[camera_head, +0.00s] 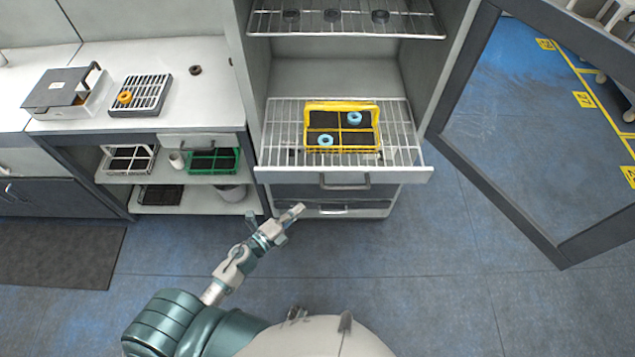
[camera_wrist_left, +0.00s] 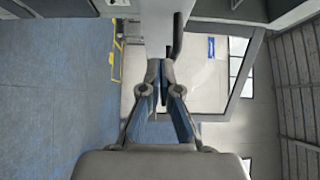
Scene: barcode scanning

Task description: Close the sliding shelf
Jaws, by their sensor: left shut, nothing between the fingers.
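The sliding shelf (camera_head: 283,167) is a wire rack pulled out of the open cabinet in the head view. A yellow crate (camera_head: 342,105) with two light-blue rings stands on it. My left gripper (camera_head: 298,208) is shut and empty, in front of and below the shelf, near the lower drawer. In the left wrist view its fingertips (camera_wrist_left: 160,66) are together, near a pale front and a dark handle (camera_wrist_left: 177,36). Whether they touch anything I cannot tell. My right gripper is not in view.
The cabinet door (camera_head: 575,245) stands wide open at the right. A counter (camera_head: 205,105) at the left holds a grey box (camera_head: 62,92) and a white rack (camera_head: 140,94) with an orange ring. Crates stand on the shelves below it. The floor in front is clear.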

